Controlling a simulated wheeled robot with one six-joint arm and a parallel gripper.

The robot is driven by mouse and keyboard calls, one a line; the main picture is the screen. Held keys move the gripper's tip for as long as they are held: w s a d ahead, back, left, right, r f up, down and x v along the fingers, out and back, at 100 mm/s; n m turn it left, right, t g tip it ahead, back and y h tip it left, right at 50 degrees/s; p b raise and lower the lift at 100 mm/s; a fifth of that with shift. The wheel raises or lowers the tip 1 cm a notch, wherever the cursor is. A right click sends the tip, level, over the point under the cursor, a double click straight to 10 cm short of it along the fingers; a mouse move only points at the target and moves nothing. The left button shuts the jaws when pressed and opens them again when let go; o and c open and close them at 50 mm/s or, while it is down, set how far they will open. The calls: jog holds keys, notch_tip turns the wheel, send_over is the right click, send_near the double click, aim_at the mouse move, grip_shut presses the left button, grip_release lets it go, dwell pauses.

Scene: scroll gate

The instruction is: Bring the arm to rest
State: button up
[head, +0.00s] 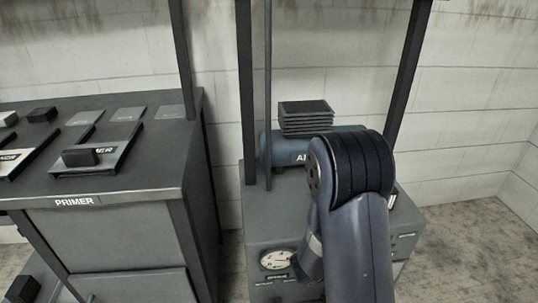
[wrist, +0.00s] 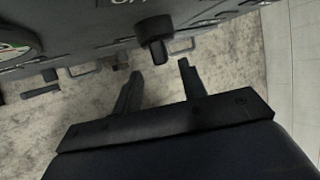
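My gripper (wrist: 160,75) shows in the wrist view with its two dark fingers spread apart. A dark round knob (wrist: 155,30) on the grey machine front lies just beyond the fingertips, and I see nothing held between the fingers. In the head view my arm rises from the bottom and bends in front of the grey machine cabinet (head: 257,222). My gripper is hidden there behind the arm.
A white gauge (head: 276,260) sits on the cabinet front, and a blue tank (head: 285,150) with a finned block (head: 306,115) stands on top. A bench labelled PRIMER (head: 100,195) stands left. Dark posts rise beside the cabinet. Open floor (head: 480,240) lies right.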

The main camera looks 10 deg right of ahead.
jog(key=b+x, duration=0.2)
jog(key=x, duration=0.5)
jog(key=shift+f, duration=0.3)
jog(key=shift+w+d+r, duration=0.1)
jog(key=shift+d, duration=0.05)
jog(key=p+v, duration=0.4)
jog(key=v, duration=0.7)
jog(key=b+x, duration=0.4)
jog(key=x, duration=0.7)
jog(key=shift+d+r+y+p, duration=0.15)
jog(key=shift+y+p, duration=0.15)
jog(key=shift+y, duration=0.5)
jog(key=shift+m+y, duration=0.5)
jog(key=shift+y, duration=1)
